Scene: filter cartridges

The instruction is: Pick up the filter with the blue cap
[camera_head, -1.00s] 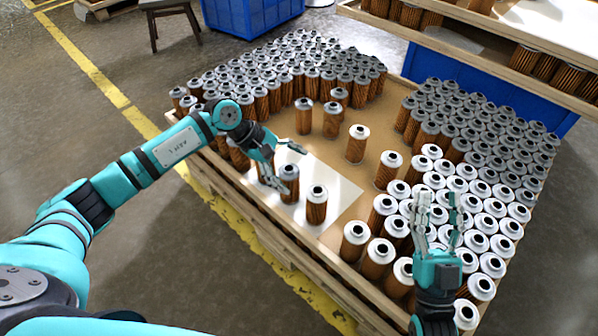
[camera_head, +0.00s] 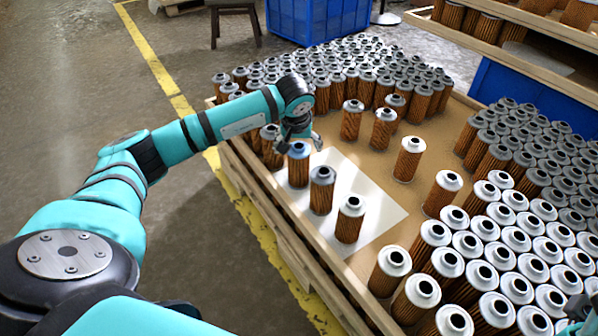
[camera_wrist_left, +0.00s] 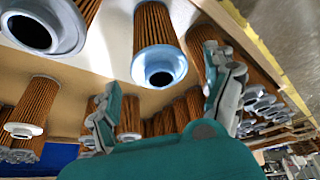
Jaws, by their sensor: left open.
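The filter with the blue cap (camera_head: 298,173) stands upright on the white sheet (camera_head: 377,200), with a pleated orange-brown body and a light blue ring on top. In the left wrist view its pale blue cap (camera_wrist_left: 160,68) shows between the two fingers. Only a piece of my right gripper (camera_head: 578,310) shows at the lower right edge.
Two grey-capped filters, a nearer one (camera_head: 350,222) and a middle one (camera_head: 321,192), stand close by on the sheet. Packed filters fill the back and right of the crate (camera_head: 262,208). Bare board (camera_head: 400,140) lies between the groups.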

